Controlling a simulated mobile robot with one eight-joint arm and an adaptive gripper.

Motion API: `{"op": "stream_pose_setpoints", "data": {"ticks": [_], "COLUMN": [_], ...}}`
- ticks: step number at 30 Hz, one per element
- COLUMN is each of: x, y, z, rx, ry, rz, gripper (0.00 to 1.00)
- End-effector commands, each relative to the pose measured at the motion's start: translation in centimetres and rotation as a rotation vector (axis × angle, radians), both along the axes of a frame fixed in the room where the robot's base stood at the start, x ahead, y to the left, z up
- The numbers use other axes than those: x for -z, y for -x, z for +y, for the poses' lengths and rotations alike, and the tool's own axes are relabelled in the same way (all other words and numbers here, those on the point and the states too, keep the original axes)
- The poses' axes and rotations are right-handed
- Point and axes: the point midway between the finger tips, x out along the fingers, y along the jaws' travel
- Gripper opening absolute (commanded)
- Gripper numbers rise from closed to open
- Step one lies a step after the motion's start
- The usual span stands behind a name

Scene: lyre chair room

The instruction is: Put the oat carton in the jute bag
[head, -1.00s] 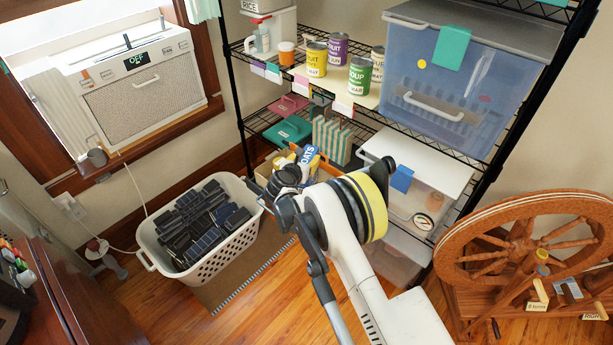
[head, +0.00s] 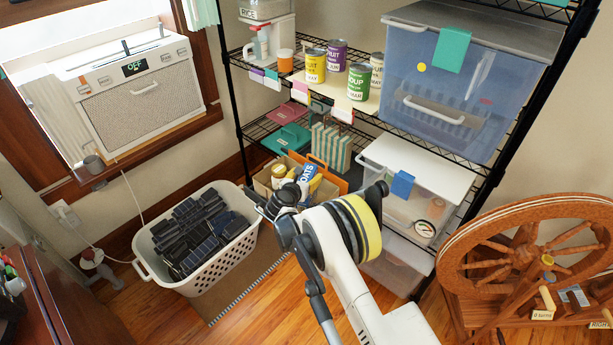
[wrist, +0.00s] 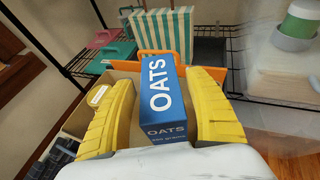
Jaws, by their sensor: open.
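The oat carton (wrist: 162,98) is a blue box with white OATS lettering. It stands between the two yellow fingers of my gripper (wrist: 165,105) in the wrist view, with a gap at the right finger. My gripper (head: 298,178) is open around the carton (head: 307,172) in the head view. An open-topped tan container with an orange panel and handle (head: 331,181) surrounds the carton and fingers; it appears to be the jute bag. The orange side (wrist: 270,87) shows behind the carton in the wrist view. The carton's base is hidden.
A wire shelf holds cans (head: 358,82), a blue clear bin (head: 455,80) and a striped teal-and-white item (head: 331,147). A white basket of dark items (head: 222,272) stands left. A lidded clear box (head: 415,180) is close right, and a spinning wheel (head: 525,250) farther right.

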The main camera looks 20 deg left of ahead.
Motion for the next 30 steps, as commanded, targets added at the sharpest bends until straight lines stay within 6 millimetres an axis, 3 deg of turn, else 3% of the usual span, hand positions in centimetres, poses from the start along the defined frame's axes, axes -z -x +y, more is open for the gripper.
{"op": "stream_pose_setpoints", "data": {"ticks": [5, 12, 18, 30], "x": [-1.2, -3.3, -4.4, -4.9], "y": [2.1, 7.1, 10.1, 10.8], "z": [0.1, 0.1, 0.1, -0.2], "rx": [-0.003, -0.003, -0.001, 0.006], "ry": [0.001, 0.000, 0.001, -0.008], "rz": [0.000, 0.000, -0.001, 0.003], "gripper": [0.63, 0.63, 0.63, 0.63]}}
